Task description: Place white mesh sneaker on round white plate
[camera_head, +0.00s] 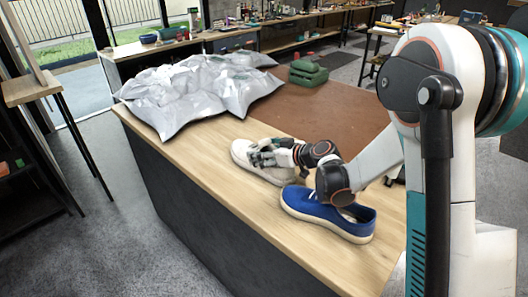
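The white mesh sneaker (243,158) is on the light wood surface near the middle of the picture. Its toe points to the upper left. My gripper (264,155) reaches in from the right and is at the sneaker's upper. The fingers overlap the shoe in the picture; I cannot tell whether they grip it or only hover over it. My wrist hides part of the sneaker's right side. I cannot make out a round white plate in this view.
A blue sneaker (326,216) lies just in front, close under my forearm. Large grey-white plastic bags (195,90) cover the far left of the table. Green folded cloths (307,73) lie at the far edge of the brown mat (335,108). The mat's middle is clear.

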